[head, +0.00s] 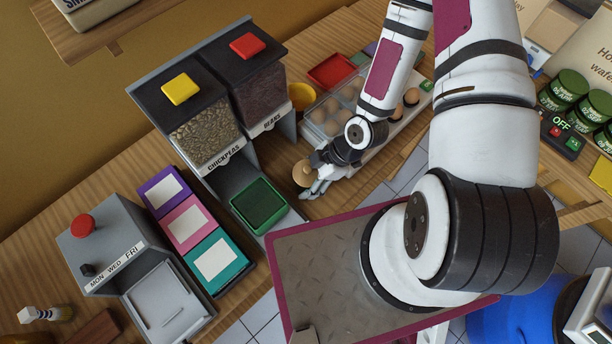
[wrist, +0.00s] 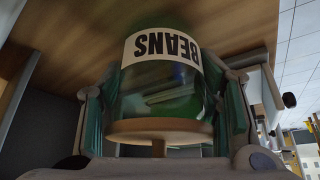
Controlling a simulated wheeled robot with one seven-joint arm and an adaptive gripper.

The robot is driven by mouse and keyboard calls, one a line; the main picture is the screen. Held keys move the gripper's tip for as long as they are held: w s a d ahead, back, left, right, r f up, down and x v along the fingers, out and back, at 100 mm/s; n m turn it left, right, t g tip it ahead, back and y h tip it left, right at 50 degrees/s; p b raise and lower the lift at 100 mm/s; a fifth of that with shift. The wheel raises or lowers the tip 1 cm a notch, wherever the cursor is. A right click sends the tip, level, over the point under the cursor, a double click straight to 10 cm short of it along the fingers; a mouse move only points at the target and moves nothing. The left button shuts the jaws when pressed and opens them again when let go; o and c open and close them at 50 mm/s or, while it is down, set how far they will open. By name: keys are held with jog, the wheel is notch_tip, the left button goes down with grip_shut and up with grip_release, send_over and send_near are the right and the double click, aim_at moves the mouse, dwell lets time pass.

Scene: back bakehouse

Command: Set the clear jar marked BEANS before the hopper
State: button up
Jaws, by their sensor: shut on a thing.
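The jar marked BEANS (wrist: 158,88) fills the middle of the wrist view, its label upside down there. Its glass looks greenish, and its wooden lid with a knob is nearest the camera. My gripper (wrist: 163,112) is shut on the jar, one finger on each side. In the head view my gripper (head: 318,184) is low by the counter, and only the jar's round wooden lid (head: 302,173) shows clearly. The hopper (head: 232,165) has a CHICKPEAS bin and a BEANS bin. The jar is close to the hopper's BEANS end; whether it touches the counter is hidden.
A green tray (head: 259,206) lies below the CHICKPEAS bin. An egg tray (head: 330,122), a yellow bowl (head: 302,96) and a red tray (head: 332,71) are behind my gripper. Coloured boxes (head: 190,224) and a grey MON WED FRI unit (head: 107,248) stand at the left.

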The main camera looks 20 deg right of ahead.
jog(key=o, duration=1.4)
jog(key=shift+f, duration=0.1)
jog(key=w+d+r+m+h, duration=0.25)
jog(key=d+r, duration=0.35)
jog(key=r, duration=0.3)
jog(key=w+d+r+m+t+h, duration=0.1)
jog(key=d+r+m+h, duration=0.15)
jog(key=d+r, duration=0.55)
jog(key=w+d+r+m+h, duration=0.1)
jog(key=d+r+m+h, duration=0.2)
jog(key=r, duration=0.8)
jog(key=s+a+r+m+t, duration=0.1)
jog(key=s+a+r+m, duration=0.1)
jog(key=r, duration=0.5)
jog(key=s+a+r+m+t+y, duration=0.1)
jog(key=s+a+r+m, duration=0.2)
jog(key=r, duration=0.4)
jog(key=s+a+r+m+t+y+p, duration=0.1)
jog(key=s+a+r+m+t, duration=0.1)
jog(key=r, duration=0.6)
jog(key=shift+s+a+r+m, duration=0.1)
jog(key=shift+s+a+m, duration=0.1)
jog(key=shift+s+m, duration=0.9)
